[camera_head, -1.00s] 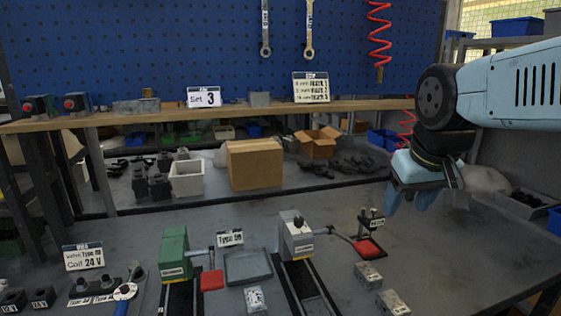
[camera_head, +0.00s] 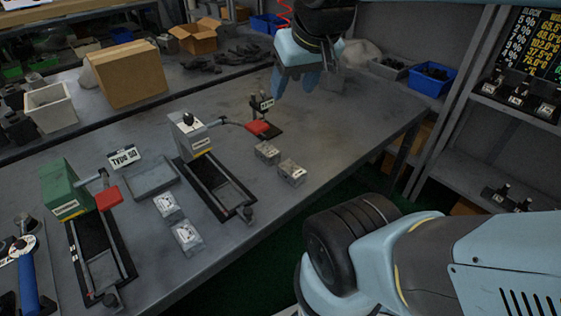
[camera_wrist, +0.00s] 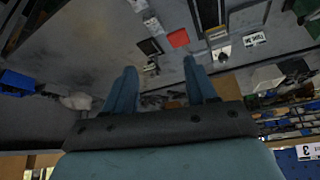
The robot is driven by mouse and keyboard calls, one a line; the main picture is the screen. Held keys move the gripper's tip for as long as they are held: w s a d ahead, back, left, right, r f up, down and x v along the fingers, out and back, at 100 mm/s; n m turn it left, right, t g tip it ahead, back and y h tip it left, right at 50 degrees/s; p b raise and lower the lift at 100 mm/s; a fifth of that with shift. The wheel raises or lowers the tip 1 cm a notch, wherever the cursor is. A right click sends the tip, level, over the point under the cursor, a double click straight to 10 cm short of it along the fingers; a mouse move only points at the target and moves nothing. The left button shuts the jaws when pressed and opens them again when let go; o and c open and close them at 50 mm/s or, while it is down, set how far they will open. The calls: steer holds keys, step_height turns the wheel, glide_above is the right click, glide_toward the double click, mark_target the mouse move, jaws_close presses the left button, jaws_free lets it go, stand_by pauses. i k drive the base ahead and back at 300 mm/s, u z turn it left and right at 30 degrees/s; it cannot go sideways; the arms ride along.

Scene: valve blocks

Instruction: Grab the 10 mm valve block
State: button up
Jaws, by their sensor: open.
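Several small grey metal valve blocks lie on the workbench (camera_head: 330,135). Two lie right of the white-grey clamp device: one block (camera_head: 267,152) and another block (camera_head: 291,173) nearer the front edge. Two more, with marked pale tops, lie left of its black rail: one block (camera_head: 168,206) and one block (camera_head: 187,238). I cannot read their markings, so I cannot tell which is 10 mm. My gripper (camera_head: 297,84) is open and empty, above the bench beyond the blocks. Its spread blue fingers also show in the wrist view (camera_wrist: 160,80), with nothing between them.
The white-grey device (camera_head: 190,138) with a red pad (camera_head: 257,127) and a small black stand (camera_head: 264,108) stand near the right pair. A green device (camera_head: 65,188) and a shallow grey tray (camera_head: 152,178) are at left. The bench's right part is clear.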

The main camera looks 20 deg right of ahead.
mark_target(296, 175)
steer(key=z, duration=1.4)
steer(key=k, duration=1)
steer(key=u, duration=0.2)
